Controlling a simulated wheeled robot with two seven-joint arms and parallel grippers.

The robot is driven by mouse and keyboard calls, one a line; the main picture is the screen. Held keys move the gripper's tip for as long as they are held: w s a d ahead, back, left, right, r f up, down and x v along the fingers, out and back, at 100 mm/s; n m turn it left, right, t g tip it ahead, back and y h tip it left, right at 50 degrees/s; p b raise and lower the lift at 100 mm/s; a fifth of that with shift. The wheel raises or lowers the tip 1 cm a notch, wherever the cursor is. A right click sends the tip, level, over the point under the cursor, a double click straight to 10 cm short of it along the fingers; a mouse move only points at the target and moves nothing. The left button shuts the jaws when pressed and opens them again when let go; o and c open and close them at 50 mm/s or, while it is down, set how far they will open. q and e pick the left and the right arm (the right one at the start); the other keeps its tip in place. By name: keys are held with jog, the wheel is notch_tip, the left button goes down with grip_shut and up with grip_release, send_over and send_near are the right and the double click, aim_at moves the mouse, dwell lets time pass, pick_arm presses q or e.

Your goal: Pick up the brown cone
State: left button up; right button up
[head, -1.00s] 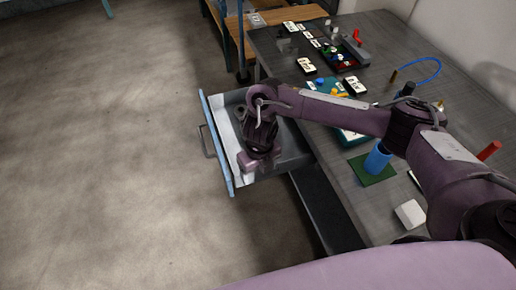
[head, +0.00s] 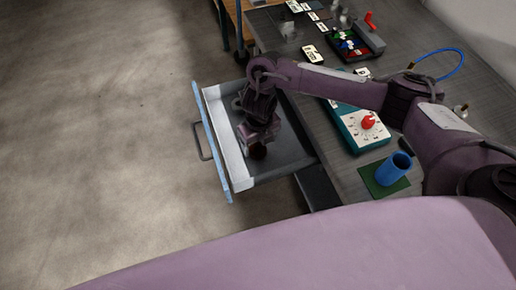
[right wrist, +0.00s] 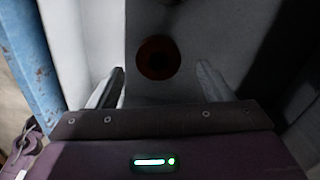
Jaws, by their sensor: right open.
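The brown cone (right wrist: 158,58) shows in the right wrist view as a dark reddish-brown round shape, seen nearly end-on, on the pale drawer floor. In the head view a small brown shape (head: 258,152) shows at the lower edge of my right gripper (head: 252,140), inside the open drawer (head: 290,155). My right gripper (right wrist: 160,72) is open, with one finger on each side of the cone in the picture. I cannot tell how far the fingertips are above the cone or whether they touch it. My left gripper is not in view.
On the grey workbench (head: 345,180) stand a blue cup (head: 394,170) on a green mat, a teal box with a red knob (head: 367,122) and a dark parts tray (head: 345,46). The floor at left is clear.

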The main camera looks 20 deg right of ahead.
aim_at(257, 149)
jog(key=f, duration=0.4)
jog(key=shift+w+a, duration=0.15)
jog(key=shift+a, duration=0.05)
jog(key=shift+f, duration=0.5)
jog(key=shift+c, duration=0.6)
jog(key=c, duration=0.7)
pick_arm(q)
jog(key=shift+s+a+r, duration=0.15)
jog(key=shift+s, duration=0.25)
pick_arm(e)
jog(key=shift+w, duration=0.1)
jog(key=c, duration=0.4)
